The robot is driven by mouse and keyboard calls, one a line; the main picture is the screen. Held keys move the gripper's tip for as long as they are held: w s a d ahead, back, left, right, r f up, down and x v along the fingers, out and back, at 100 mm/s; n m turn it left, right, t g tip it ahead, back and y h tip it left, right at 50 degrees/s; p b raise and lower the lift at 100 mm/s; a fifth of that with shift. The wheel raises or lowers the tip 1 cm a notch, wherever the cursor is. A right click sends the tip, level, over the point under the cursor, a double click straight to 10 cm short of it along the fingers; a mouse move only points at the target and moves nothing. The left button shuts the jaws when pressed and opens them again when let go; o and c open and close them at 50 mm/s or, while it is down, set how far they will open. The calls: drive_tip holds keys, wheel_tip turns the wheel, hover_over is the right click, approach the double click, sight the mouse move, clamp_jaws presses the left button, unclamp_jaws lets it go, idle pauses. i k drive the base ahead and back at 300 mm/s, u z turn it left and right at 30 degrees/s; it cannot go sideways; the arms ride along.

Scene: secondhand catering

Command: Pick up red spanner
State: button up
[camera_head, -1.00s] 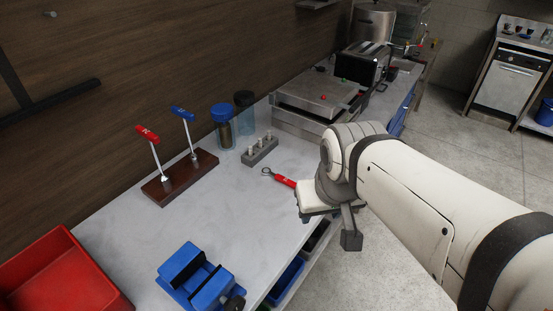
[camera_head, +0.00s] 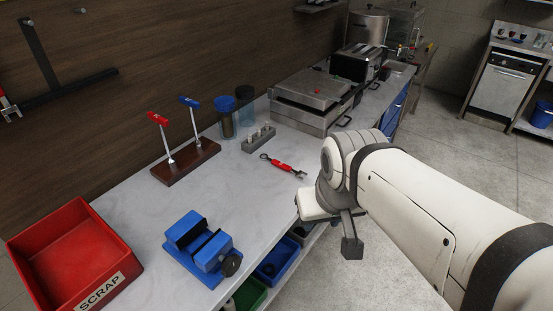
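The red spanner (camera_head: 283,164) lies flat on the light worktop near its right edge, with metal ends and a red middle. All of it shows. My gripper (camera_head: 340,228) is at the end of my white arm, to the right of and nearer than the spanner, apart from it in the picture. It hangs around the worktop's front edge. A dark grey finger piece shows, but I cannot make out both fingers or the gap between them.
A grey block with pegs (camera_head: 258,139) stands just behind the spanner. A wooden stand (camera_head: 186,163) holds red and blue T-handled tools. A blue vise (camera_head: 203,247) and red SCRAP bin (camera_head: 75,258) are at the front left. A metal grill (camera_head: 311,97) stands beyond. Bare worktop surrounds the spanner.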

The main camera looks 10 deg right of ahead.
sight(285, 167)
drive_tip(key=u, duration=0.05)
drive_tip(key=k, duration=0.6)
drive_tip(key=z, duration=0.5)
drive_tip(key=i, duration=1.15)
drive_tip(key=z, duration=0.35)
